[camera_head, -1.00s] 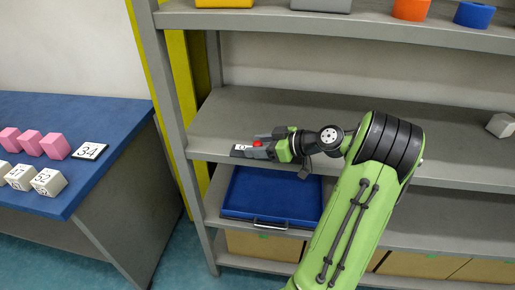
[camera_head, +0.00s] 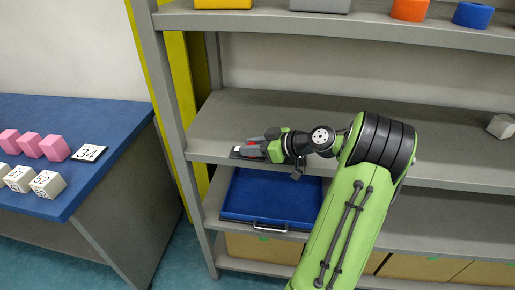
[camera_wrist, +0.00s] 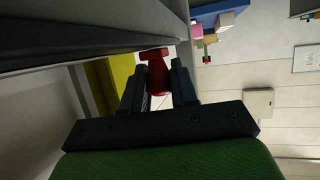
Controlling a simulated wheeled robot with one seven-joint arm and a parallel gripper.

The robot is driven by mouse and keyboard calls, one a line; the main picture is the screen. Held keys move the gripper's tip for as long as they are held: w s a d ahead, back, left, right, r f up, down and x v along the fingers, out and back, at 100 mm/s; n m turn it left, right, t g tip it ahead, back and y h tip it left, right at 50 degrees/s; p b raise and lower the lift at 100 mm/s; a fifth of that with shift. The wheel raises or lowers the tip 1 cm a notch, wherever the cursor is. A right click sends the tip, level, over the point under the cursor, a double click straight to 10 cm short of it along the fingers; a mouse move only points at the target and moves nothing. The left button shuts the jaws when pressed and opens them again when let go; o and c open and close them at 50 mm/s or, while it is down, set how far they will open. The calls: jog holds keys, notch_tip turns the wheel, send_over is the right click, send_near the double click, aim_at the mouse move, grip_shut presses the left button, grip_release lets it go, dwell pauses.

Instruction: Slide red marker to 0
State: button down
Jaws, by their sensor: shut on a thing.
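The red marker (camera_head: 252,143) shows as a small red patch at the front left of the middle shelf, beside a dark plate (camera_head: 236,153). In the wrist view the red marker (camera_wrist: 158,76) has a wider head and lies between the two dark fingers. My gripper (camera_head: 258,148) is shut on the marker, lying low over the shelf and pointing left. The fingers hide most of the plate, and I cannot read the digit 0 or any scale in this view.
A grey upright (camera_head: 172,110) stands close left of the gripper. A blue case (camera_head: 270,196) lies below. A blue table (camera_head: 110,130) with blocks stands at left.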

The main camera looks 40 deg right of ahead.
aim_at(238, 154)
jog(key=w+a, duration=0.1)
jog(key=w+a+b, duration=0.1)
jog(key=w, duration=0.1)
jog(key=shift+w+a, duration=0.1)
jog(key=shift+a, duration=0.15)
jog(key=c, duration=0.9)
grip_release()
jog(key=p+v, duration=0.3)
jog(key=v, duration=1.2)
jog(key=shift+s, duration=0.35)
jog(key=shift+d+r, duration=0.1)
jog(key=shift+d, duration=0.05)
